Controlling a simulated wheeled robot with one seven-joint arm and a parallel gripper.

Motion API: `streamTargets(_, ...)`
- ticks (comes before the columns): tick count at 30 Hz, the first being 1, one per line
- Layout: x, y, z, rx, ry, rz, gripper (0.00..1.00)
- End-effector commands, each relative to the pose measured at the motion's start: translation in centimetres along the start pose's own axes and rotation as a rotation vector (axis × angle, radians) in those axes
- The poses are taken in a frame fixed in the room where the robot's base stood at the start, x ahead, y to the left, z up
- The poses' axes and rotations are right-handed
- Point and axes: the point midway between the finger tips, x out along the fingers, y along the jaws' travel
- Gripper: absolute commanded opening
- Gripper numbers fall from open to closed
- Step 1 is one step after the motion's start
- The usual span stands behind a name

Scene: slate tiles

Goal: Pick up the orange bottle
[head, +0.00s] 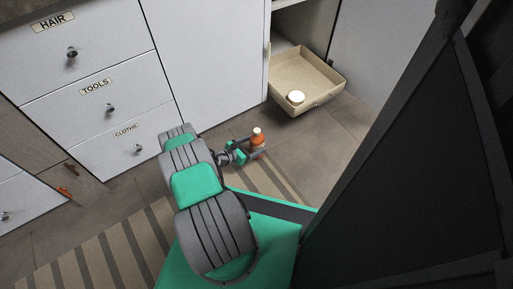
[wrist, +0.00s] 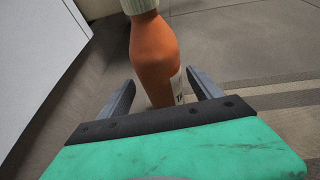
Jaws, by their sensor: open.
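The orange bottle (head: 258,138) stands upright on the tiled floor, with a white cap and a pale label. In the wrist view the bottle (wrist: 153,55) rises between the two grey fingers of my gripper (wrist: 155,92). The fingers are apart, one on each side of the bottle, with a visible gap at the left finger. The bottle's base is partly hidden by the gripper's dark front edge. In the head view my gripper (head: 251,147) is low by the floor at the bottle, reaching from the left.
White drawers labelled hair, tools (head: 96,87) and cloths stand at the left, beside a white cabinet door (head: 215,60). A beige open drawer (head: 325,75) holding a white round item (head: 296,97) juts out behind the bottle. A striped rug (head: 105,250) lies in front. A dark panel fills the right.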

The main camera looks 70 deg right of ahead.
Motion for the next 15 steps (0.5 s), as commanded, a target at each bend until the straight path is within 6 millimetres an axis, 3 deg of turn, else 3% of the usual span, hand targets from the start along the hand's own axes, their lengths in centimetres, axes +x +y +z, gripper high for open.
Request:
streamTargets(7, 4.4, -0.6, -0.4, 0.002, 0.001, -0.003, 0.74)
streamTargets(15, 4.9, -0.5, -0.1, 0.000, 0.001, 0.001, 0.74)
